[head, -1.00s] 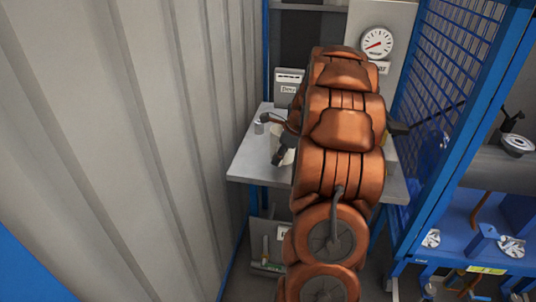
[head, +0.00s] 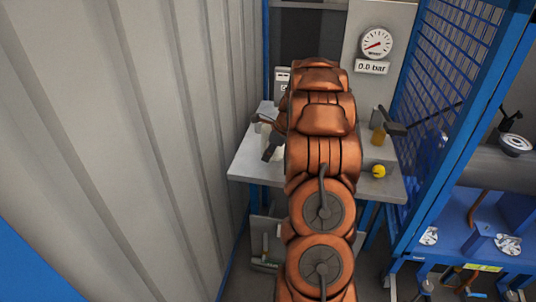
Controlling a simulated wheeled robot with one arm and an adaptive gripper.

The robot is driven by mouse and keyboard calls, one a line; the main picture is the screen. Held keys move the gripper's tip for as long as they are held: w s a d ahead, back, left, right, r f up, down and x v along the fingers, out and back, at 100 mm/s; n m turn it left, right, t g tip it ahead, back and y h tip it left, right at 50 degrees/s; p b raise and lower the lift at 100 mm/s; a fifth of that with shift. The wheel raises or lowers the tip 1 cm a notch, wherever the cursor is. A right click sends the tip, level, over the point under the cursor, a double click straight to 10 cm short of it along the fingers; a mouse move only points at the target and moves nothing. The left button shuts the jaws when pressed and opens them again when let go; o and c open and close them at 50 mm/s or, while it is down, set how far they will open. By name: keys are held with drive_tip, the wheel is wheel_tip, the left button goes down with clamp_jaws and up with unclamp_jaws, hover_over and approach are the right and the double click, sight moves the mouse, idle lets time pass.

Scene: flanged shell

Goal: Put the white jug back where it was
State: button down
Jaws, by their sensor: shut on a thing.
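My gripper (head: 270,148) is over the left part of the grey table, mostly hidden by my copper-coloured arm. Its dark fingers show at the left of the arm and are shut on the white jug. Only a small pale piece of the white jug (head: 279,154) shows between the fingers and the arm. The rest of it is hidden, so I cannot tell whether it touches the tabletop.
The grey table (head: 245,165) has a small grey cylinder (head: 258,123) at its left, and a yellow ball (head: 378,171) and an amber item (head: 378,137) at its right. A corrugated wall (head: 150,130) stands left, a blue mesh panel (head: 436,110) right. A gauge (head: 376,42) is behind.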

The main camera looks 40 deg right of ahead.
drive_tip(key=shift+f, duration=0.45)
drive_tip(key=c, duration=1.1)
unclamp_jaws()
drive_tip(key=shift+f, duration=0.1)
drive_tip(key=shift+c, duration=0.2)
drive_tip(key=b+v, duration=0.2)
drive_tip(key=v, duration=1)
